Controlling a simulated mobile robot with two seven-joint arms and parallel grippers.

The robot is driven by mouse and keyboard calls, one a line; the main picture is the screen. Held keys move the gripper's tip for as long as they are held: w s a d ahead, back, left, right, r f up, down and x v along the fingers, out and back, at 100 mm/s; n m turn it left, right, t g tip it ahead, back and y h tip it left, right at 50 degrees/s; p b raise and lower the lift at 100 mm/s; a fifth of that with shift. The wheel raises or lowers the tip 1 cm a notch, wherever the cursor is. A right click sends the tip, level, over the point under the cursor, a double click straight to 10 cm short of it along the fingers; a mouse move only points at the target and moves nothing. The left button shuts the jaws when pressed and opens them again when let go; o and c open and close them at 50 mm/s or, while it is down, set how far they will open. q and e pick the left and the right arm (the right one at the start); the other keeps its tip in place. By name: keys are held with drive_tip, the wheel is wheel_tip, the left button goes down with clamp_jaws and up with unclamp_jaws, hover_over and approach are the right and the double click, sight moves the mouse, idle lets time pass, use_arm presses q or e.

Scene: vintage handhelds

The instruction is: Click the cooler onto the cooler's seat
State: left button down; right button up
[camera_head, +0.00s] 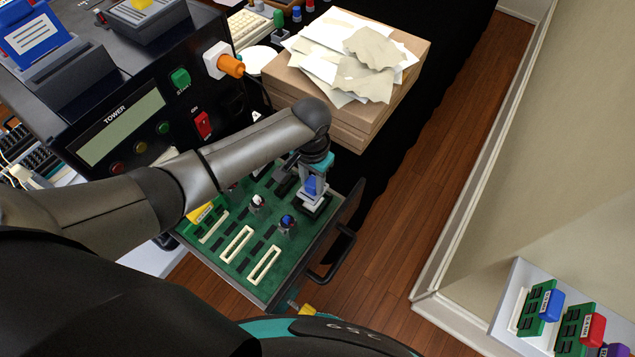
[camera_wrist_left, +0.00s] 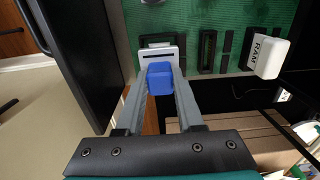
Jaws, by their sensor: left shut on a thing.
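My left gripper (camera_head: 313,190) reaches down over the far right corner of a green circuit board (camera_head: 216,252) in a pulled-out drawer. In the left wrist view my left gripper (camera_wrist_left: 160,85) is shut on the blue grip of a piece that looks like the cooler (camera_wrist_left: 158,78). A pale grey plate (camera_wrist_left: 158,54) shows just beyond the blue grip. In the head view the held cooler (camera_head: 311,185) is partly hidden by the fingers. A dark frame on the board (camera_head: 318,207), probably the cooler's seat, lies beneath it. I cannot tell whether they touch. My right gripper is not in view.
Two knobs (camera_head: 288,223) and white slots (camera_head: 264,265) stand on the board. The drawer handle (camera_head: 335,262) sticks out at its right. A white RAM block (camera_wrist_left: 268,55) is near the gripper. The tower (camera_head: 125,120) and stacked boxes (camera_head: 345,120) stand behind.

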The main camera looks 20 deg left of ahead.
sight(313, 190)
use_arm(q)
drive_tip(key=shift+w+f, duration=0.1)
drive_tip(key=shift+f, duration=0.45)
drive_tip(key=shift+r+p, duration=0.1)
drive_tip(key=shift+p, duration=0.35)
drive_tip(key=shift+f+b, duration=0.5)
drive_tip(key=shift+f, duration=0.35)
drive_tip(key=shift+f+b, duration=0.35)
drive_tip(key=shift+f, duration=0.4)
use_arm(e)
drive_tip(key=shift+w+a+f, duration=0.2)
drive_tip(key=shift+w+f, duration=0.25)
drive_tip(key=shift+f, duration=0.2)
use_arm(q)
drive_tip(key=shift+p, duration=0.6)
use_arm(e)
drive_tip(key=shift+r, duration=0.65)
use_arm(q)
drive_tip(key=shift+f, duration=0.1)
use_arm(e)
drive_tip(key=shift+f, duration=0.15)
